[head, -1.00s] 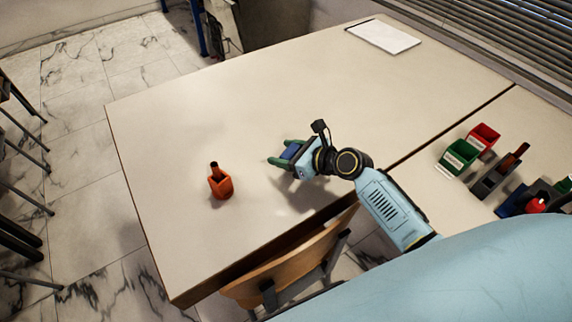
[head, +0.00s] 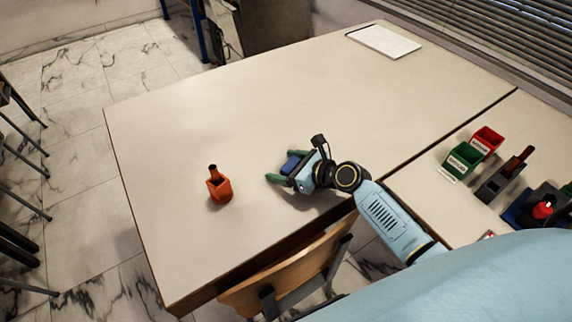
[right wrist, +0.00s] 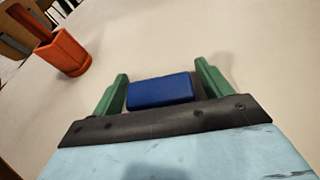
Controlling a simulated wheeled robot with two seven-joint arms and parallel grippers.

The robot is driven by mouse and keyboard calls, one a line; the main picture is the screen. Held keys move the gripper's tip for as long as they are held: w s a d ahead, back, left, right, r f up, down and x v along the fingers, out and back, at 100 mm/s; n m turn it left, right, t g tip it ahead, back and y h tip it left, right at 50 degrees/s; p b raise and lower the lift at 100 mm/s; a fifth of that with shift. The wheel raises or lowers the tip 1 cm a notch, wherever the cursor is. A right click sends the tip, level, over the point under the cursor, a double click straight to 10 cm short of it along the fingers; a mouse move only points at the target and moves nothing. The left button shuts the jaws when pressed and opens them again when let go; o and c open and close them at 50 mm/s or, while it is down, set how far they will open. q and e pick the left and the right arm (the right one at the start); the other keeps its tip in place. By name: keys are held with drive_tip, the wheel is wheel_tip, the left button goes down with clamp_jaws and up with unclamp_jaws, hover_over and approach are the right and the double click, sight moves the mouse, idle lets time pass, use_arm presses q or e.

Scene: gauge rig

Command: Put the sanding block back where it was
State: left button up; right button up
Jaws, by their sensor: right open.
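A blue block (right wrist: 160,90), which I take to be the sanding block, lies between the green fingers of my right gripper (head: 284,165). It also shows in the head view (head: 292,163), partly hidden by the gripper. The right gripper is open, and in the wrist view a gap shows between the block and the right-hand finger. The block appears to rest on the pale table (head: 200,120), low under the gripper; its underside is hidden. My left gripper is not in view.
An orange holder (head: 219,190) with a dark-handled tool stands left of the gripper. Green (head: 462,161) and red (head: 488,139) bins and a dark holder (head: 497,185) stand on the right-hand table. A white sheet (head: 384,40) lies far back. A wooden chair (head: 290,265) is at the front edge.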

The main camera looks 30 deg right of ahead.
drive_tip(key=shift+r, duration=0.15)
drive_tip(key=p+v, duration=0.2)
drive_tip(key=v, duration=0.8)
drive_tip(key=shift+s+d+p, duration=0.2)
drive_tip(key=shift+s+p, duration=0.05)
drive_tip(key=shift+p, duration=0.1)
drive_tip(key=shift+s+d+r, duration=0.3)
drive_tip(key=shift+s, duration=0.15)
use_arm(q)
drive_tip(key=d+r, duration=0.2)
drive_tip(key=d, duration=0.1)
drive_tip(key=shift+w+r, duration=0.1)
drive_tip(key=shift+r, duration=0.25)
use_arm(e)
drive_tip(key=shift+s, duration=0.1)
